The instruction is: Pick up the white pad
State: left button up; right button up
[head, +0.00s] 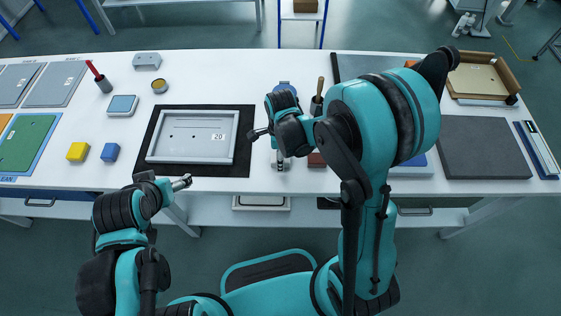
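My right gripper (262,134) is over the table just right of the grey panel, far from the pad. Both grippers are too small and turned to show whether they are open. I see nothing held in either.
A grey panel (190,137) lies on the dark mat (240,160).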

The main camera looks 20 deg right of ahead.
jog(key=shift+w+f, duration=0.1)
jog(key=shift+f, duration=0.35)
jog(key=shift+r, duration=0.1)
jog(key=c, duration=1.3)
jog(key=shift+o, duration=0.2)
notch_tip(320, 180, up, 4)
jog(key=shift+r+p, duration=0.1)
jog(key=shift+p, duration=0.95)
jog(key=s+d+r+p, duration=0.3)
jog(key=s+d+r, duration=0.3)
jog(key=s+d, duration=0.2)
jog(key=shift+s+r+p, duration=0.3)
jog(key=shift+r+p, duration=0.05)
jog(key=shift+r, duration=0.05)
